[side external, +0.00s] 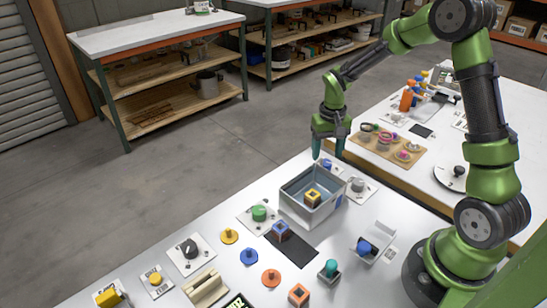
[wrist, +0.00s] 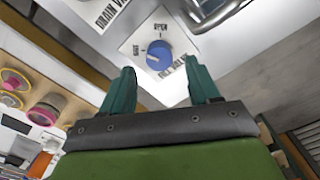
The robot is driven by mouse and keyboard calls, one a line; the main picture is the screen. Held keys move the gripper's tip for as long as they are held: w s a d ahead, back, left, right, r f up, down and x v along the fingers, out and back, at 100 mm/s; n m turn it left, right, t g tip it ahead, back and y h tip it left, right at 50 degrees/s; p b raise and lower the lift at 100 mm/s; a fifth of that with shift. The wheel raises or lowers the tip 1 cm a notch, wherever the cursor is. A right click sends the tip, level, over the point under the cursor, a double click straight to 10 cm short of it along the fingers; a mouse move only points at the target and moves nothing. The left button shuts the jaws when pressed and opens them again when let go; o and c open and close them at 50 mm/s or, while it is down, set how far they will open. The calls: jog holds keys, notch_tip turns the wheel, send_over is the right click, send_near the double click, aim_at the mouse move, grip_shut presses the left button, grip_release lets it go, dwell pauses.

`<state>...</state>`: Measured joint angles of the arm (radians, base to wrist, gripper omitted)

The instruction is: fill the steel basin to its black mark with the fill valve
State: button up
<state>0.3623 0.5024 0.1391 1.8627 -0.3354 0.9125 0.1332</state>
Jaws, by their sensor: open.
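The steel basin (side external: 291,203) stands on the white table in the side view. A yellow cube with a dark centre (side external: 312,198) is inside it. The inside looks bluish; I cannot make out the water level or a black mark. The fill valve is a blue knob (side external: 326,164) on a white plate just behind the basin; the knob also shows in the wrist view (wrist: 159,54). A pale mark shows on the knob's left side. My gripper (side external: 328,153) is open above the knob. In the wrist view, its teal fingers (wrist: 160,72) flank the knob, apparently without touching.
The drain valve's grey knob (side external: 358,184) is close on the basin's right. A green knob (side external: 260,212) and a blue-purple block (side external: 280,231) are left of the basin. A wooden tray with colored pots (side external: 387,144) is on the table behind. Several pegs and blocks stand in front.

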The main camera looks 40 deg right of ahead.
aim_at(325, 161)
jog(key=shift+f, duration=1.6)
jog(key=c, duration=1)
jog(key=n, duration=0.4)
jog(key=shift+c, duration=0.2)
jog(key=o, duration=1)
jog(key=shift+o, duration=0.2)
jog(key=shift+r, duration=0.1)
notch_tip(325, 161, up, 17)
